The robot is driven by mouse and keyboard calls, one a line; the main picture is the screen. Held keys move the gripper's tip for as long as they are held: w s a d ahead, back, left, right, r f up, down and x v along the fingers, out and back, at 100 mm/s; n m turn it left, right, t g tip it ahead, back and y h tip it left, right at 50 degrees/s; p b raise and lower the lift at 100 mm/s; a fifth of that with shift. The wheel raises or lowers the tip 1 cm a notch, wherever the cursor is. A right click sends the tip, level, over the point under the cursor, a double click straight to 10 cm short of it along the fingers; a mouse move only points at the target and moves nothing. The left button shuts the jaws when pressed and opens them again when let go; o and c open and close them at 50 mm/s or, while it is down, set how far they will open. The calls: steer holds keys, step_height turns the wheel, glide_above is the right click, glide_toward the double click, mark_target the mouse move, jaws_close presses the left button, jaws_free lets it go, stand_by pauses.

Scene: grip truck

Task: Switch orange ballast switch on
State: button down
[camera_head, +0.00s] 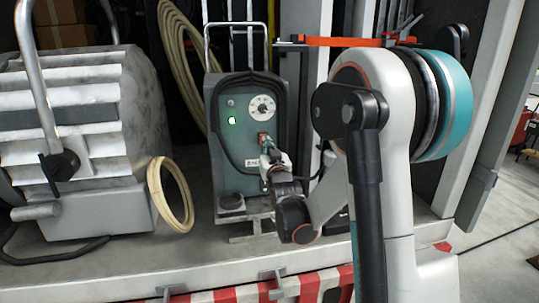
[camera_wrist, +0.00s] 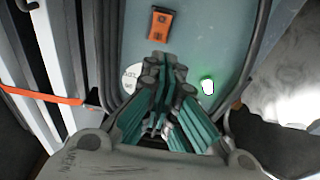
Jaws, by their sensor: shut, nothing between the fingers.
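The ballast box (camera_head: 225,165) is a grey-green panel in a dark frame on the truck bed. Its orange switch (camera_head: 262,137) sits below a white dial (camera_head: 263,107) and is partly covered by my gripper (camera_head: 267,147) in the head view. In the wrist view the orange switch (camera_wrist: 161,26) shows whole, with dark parts on its face. My gripper (camera_wrist: 165,68) is shut and empty there, its teal fingers together, with the tips below the switch in the picture. They overlap the dial (camera_wrist: 131,76). I cannot tell whether the tips touch the panel.
A green light (camera_head: 232,120) glows on the panel; it also shows in the wrist view (camera_wrist: 207,86). A large ribbed grey machine (camera_head: 85,130) stands left, with a cream hose loop (camera_head: 170,195) beside it. An orange bar (camera_head: 335,41) is at the upper right. A red-white striped edge (camera_head: 240,294) runs along the front.

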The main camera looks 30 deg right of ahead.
mark_target(260, 130)
steer(key=x, duration=0.6)
steer(key=shift+w+d+b, duration=0.1)
steer(key=shift+w+b, duration=0.15)
steer(key=shift+b, duration=0.05)
steer(key=shift+r, duration=0.1)
steer(key=shift+w+r+g+p, duration=0.25)
steer(key=shift+w+g+p, duration=0.05)
steer(key=shift+p, duration=0.25)
steer(key=shift+d+f, duration=0.1)
steer(key=shift+f, duration=0.1)
